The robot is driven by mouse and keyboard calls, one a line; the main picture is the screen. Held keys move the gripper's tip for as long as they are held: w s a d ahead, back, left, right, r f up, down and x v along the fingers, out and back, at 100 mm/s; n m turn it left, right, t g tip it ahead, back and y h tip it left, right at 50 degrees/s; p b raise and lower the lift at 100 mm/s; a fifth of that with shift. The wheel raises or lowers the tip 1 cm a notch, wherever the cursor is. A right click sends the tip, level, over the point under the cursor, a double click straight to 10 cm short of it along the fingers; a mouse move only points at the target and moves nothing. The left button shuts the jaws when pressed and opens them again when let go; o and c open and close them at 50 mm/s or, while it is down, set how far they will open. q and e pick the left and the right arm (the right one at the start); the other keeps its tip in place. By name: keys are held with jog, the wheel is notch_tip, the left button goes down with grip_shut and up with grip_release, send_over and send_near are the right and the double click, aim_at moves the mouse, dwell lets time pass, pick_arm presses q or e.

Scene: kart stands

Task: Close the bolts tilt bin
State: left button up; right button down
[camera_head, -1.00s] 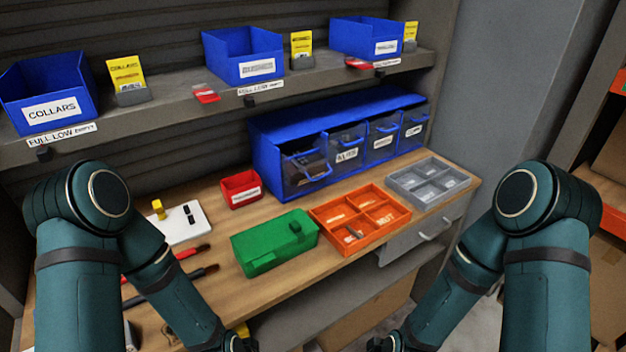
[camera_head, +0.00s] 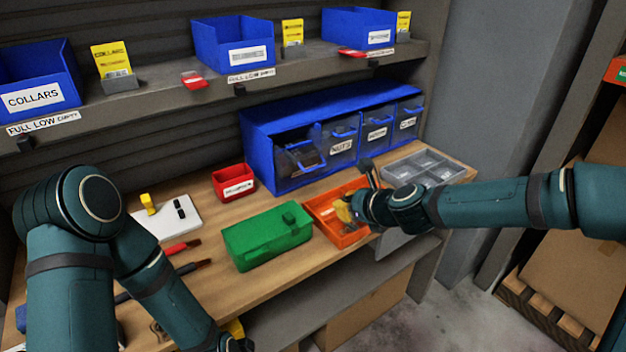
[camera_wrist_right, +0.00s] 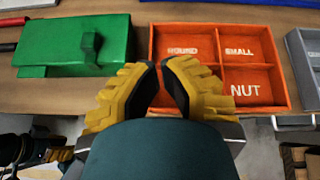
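The blue tilt-bin cabinet (camera_head: 262,150) stands on the bench against the back wall, with clear-fronted bins in a row. Its leftmost bin (camera_head: 298,160) is tilted outward, and I cannot read its label. The bin beside it reads NUTS (camera_head: 341,146); it and the others look closed. My right gripper (camera_head: 345,208) is over the orange tray, in front of and below the cabinet, touching no bin. In the right wrist view its yellow fingers (camera_wrist_right: 159,66) are nearly together with nothing between them. My left gripper (camera_head: 236,332) is at the bottom edge, mostly cut off.
A green box (camera_head: 262,240), an orange divided tray (camera_head: 322,222) and a grey divided tray (camera_head: 425,160) line the bench front. A red bin (camera_head: 232,182) stands left of the cabinet. A shelf (camera_head: 215,88) with blue bins hangs above.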

jog(key=shift+m+t, duration=0.3)
jog(key=shift+m, duration=0.6)
jog(key=w+a, duration=0.1)
jog(key=w, duration=0.1)
jog(key=w+a+f, duration=0.1)
jog(key=w+a, duration=0.1)
jog(key=w, duration=0.1)
jog(key=w+a+f, duration=0.1)
jog(key=w, duration=0.2)
jog(key=shift+w+a+f, duration=0.25)
jog(key=shift+a, duration=0.15)
jog(key=w+a, duration=0.1)
jog(key=w+r, duration=0.1)
jog(key=w, duration=0.1)
jog(key=shift+a+r, duration=0.2)
jog(key=shift+a, duration=0.2)
